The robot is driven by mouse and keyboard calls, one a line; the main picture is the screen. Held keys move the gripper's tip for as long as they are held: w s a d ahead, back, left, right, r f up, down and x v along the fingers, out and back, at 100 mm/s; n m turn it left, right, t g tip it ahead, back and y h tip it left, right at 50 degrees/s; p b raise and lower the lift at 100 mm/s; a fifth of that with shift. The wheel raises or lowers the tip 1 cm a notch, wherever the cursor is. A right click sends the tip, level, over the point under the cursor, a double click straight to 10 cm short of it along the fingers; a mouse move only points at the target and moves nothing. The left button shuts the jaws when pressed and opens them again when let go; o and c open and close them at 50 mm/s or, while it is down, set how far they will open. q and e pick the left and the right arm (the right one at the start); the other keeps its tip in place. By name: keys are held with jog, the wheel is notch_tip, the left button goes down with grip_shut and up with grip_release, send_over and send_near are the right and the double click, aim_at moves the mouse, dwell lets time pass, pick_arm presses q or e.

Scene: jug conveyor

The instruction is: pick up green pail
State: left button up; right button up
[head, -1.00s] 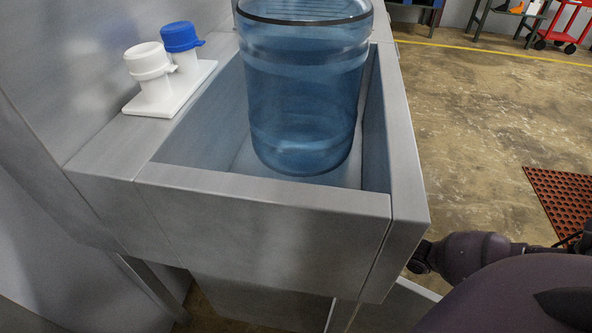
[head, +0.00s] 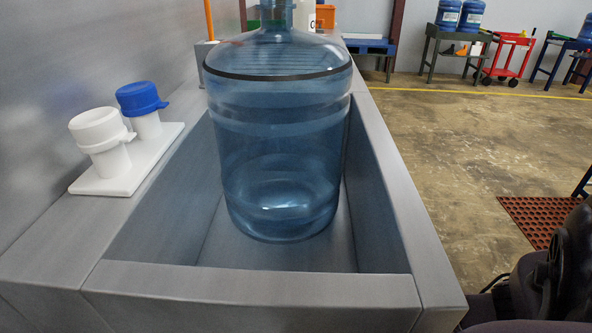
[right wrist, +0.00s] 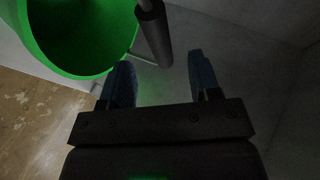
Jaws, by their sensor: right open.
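The green pail (right wrist: 75,40) shows only in the right wrist view, at the upper left, cut off by the frame edge. I see its open mouth and dark green inside. A dark cylindrical bar (right wrist: 155,35), which looks like the pail's handle grip, runs beside its rim. My right gripper (right wrist: 160,60) is open. The bar's lower end lies between its two fingertips in the picture; I cannot tell whether they touch. The pail does not show in the head view. My left gripper is in neither view.
A large blue jug (head: 280,130) stands in a grey trough (head: 250,282). A white holder (head: 125,160) with white and blue caps sits on the left ledge. A red perforated mat (head: 530,215) lies on the floor at right. Carts (head: 508,55) stand far back.

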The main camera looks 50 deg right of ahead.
jog(key=b+x, duration=0.1)
jog(key=x, duration=0.3)
jog(key=shift+w+a+f+b, duration=0.2)
jog(key=shift+a+f+b, duration=0.05)
jog(key=shift+a+b, duration=0.1)
jog(key=shift+r, duration=0.1)
jog(key=shift+c, duration=0.2)
jog(key=shift+d, duration=0.1)
grip_shut()
